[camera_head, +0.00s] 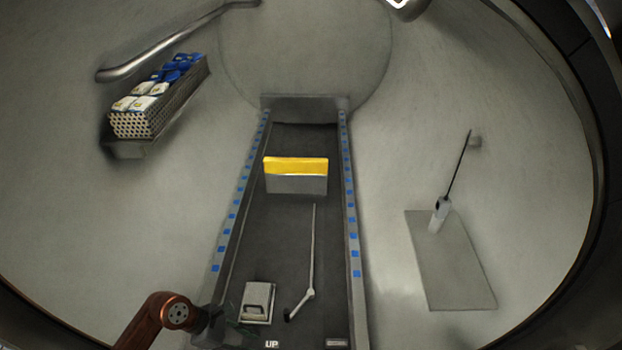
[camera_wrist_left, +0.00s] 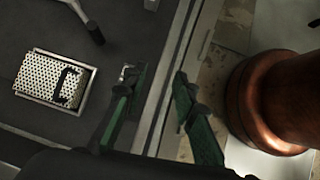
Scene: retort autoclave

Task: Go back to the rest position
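My left arm comes in at the bottom left of the head view. My left gripper (camera_head: 228,328) is low at the left rail of the dark track, left of and below a small pale box with a handle. In the left wrist view my left gripper (camera_wrist_left: 160,82) has its two green fingers apart. Only floor and the rail edge show between them, so it is empty. My right arm and gripper do not show in either view.
The track (camera_head: 280,225) holds the pale handled box (camera_head: 257,302), a thin rod (camera_head: 312,250) and a yellow-topped block (camera_head: 295,175). A perforated basket of pouches (camera_head: 155,112) is at upper left. A probe-like tool (camera_head: 439,214) stands over a grey mat (camera_head: 455,270) at right.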

